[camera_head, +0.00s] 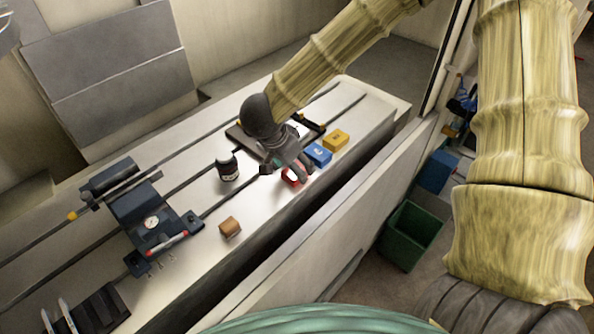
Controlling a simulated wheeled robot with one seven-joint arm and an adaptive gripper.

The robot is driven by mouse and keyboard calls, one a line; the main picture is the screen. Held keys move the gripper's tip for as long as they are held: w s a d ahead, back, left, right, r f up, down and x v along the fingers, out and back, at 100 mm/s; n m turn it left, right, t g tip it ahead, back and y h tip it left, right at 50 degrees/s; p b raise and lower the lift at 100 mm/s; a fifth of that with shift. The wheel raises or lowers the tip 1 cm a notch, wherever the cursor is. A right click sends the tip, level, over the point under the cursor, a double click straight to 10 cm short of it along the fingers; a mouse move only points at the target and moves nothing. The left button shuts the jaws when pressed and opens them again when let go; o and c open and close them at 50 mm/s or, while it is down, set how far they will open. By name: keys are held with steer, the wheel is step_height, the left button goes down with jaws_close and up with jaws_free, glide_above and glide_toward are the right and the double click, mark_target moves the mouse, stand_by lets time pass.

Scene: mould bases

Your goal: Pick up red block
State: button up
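A red block (288,180) lies on the pale machine table, partly hidden by my gripper. My gripper (287,172) is pointed down at it, with its fingers spread to the left and right of the block. Whether the fingers touch the block or hang just above it cannot be told from this view. A blue block (318,154) and a yellow block (336,140) sit in a row just to the upper right of the red one.
A dark cylindrical jar (227,167) stands left of my gripper. An orange-brown block (229,227) sits nearer the table's front edge. A dark vise with a gauge (148,222) stands farther left. A green bin (410,235) is on the floor at right.

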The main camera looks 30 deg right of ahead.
steer(key=shift+w+x, duration=0.1)
steer(key=shift+x, duration=0.65)
steer(key=shift+w+x, duration=0.15)
steer(key=shift+x, duration=0.6)
steer(key=shift+s+a+r, duration=0.1)
steer(key=shift+s, duration=0.1)
steer(key=shift+w, duration=0.15)
steer(key=c, duration=1.3)
